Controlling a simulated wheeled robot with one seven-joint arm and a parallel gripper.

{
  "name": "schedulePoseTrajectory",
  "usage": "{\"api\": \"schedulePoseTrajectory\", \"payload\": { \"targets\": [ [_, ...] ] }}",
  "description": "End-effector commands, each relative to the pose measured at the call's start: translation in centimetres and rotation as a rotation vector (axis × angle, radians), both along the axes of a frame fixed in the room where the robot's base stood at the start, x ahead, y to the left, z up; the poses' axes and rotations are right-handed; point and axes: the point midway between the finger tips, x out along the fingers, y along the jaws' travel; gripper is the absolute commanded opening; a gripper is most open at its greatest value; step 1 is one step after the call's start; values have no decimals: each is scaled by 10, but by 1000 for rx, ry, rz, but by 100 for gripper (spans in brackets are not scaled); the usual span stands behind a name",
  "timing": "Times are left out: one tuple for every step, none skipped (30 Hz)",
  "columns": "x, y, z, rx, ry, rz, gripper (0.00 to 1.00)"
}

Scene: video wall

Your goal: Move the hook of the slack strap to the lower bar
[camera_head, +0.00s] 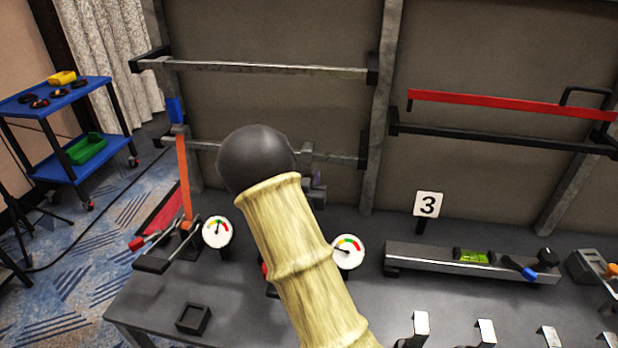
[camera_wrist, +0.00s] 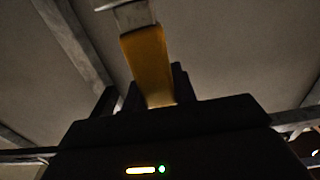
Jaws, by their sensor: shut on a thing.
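In the wrist view my gripper (camera_wrist: 146,88) is shut on a yellow-orange piece with a pale metal end, which looks like the hook (camera_wrist: 145,55) of the slack strap. In the head view my arm hides most of my gripper and that strap. The lower bar (camera_head: 336,158) runs behind my arm between two uprights. The upper bar (camera_head: 270,67) is above it and bare where seen. I cannot tell whether the hook touches the lower bar. The right gauge (camera_head: 348,250) has its needle pointing left, away from the green.
An orange strap (camera_head: 184,180) with a blue hook (camera_head: 175,110) stands taut at the left, beside another gauge (camera_head: 218,231). A red bar (camera_head: 500,102) is on the right. A blue cart (camera_head: 55,110) stands far left.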

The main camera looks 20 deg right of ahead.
Motion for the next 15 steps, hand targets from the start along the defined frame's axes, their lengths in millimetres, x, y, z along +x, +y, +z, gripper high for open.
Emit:
{"api": "schedulePoseTrajectory", "payload": {
  "targets": [
    [0, 0, -3, -1, -1, 0, 7],
    [0, 0, -3, -1, -1, 0, 7],
    [0, 0, -4, -1, -1, 0, 7],
    [0, 0, -4, -1, -1, 0, 7],
    [0, 0, -4, -1, -1, 0, 7],
    [0, 0, -4, -1, -1, 0, 7],
    [0, 0, -4, -1, -1, 0, 7],
    [0, 0, -4, -1, -1, 0, 7],
    [0, 0, -3, -1, -1, 0, 7],
    [0, 0, -3, -1, -1, 0, 7],
    [0, 0, -3, -1, -1, 0, 7],
    [0, 0, -3, -1, -1, 0, 7],
    [0, 0, -3, -1, -1, 0, 33],
    [0, 0, -3, -1, -1, 0, 39],
    [0, 0, -3, -1, -1, 0, 47]
  ]
}}
